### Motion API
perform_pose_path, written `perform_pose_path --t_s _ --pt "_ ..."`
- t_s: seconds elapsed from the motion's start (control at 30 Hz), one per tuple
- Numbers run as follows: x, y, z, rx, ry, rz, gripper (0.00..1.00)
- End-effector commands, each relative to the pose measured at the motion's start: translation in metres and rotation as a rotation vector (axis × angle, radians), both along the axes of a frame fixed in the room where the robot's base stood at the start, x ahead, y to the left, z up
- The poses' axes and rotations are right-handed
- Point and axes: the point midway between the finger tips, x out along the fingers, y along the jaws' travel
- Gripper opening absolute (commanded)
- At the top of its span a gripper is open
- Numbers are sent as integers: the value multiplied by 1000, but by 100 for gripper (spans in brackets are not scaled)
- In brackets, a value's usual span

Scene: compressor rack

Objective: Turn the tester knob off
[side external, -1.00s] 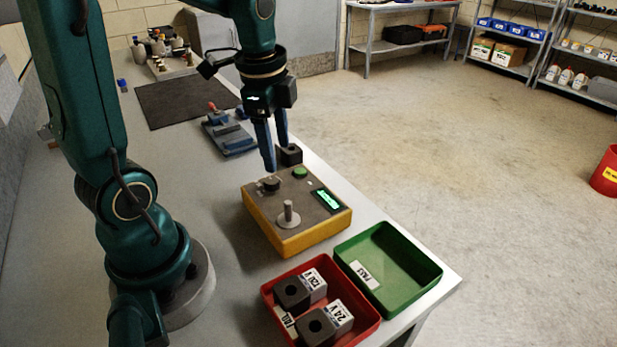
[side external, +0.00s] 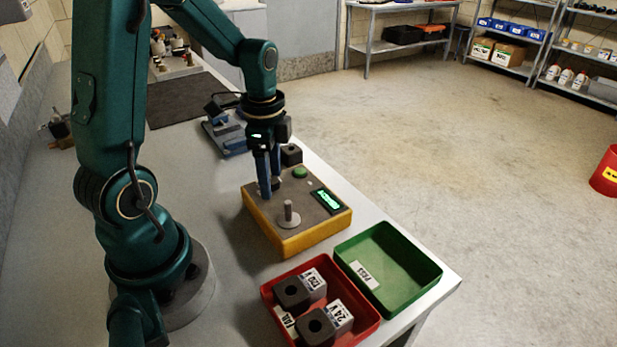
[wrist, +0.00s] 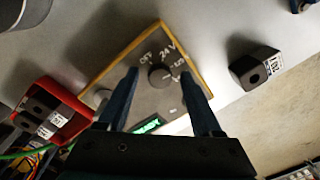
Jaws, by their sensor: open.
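The tester (side external: 290,240) is a yellow box with a grey top, a green button (side external: 300,172), a lit green display (side external: 327,201) and an upright metal post (side external: 288,213). Its round dark knob (wrist: 160,76) shows in the wrist view, with OFF and 24 V printed beside it and another label to its right that I cannot read fully. The knob's exact setting is unclear. My gripper (side external: 270,193) is open and points down over the knob. Its fingers stand on either side of the knob, apparently apart from it, and mostly hide it in the side view.
A dark block (side external: 291,155) stands behind the tester. A red bin (side external: 371,330) with two labelled blocks and an empty green bin (side external: 420,282) are in front. A blue fixture (side external: 228,138) and a dark mat (side external: 185,103) lie farther back.

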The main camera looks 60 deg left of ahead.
Motion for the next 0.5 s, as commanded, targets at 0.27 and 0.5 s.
perform_pose_path --t_s 0.27,0.5 --pt "0 0 0 0 0 0 0" --pt "0 0 1 0 -1 22 0"
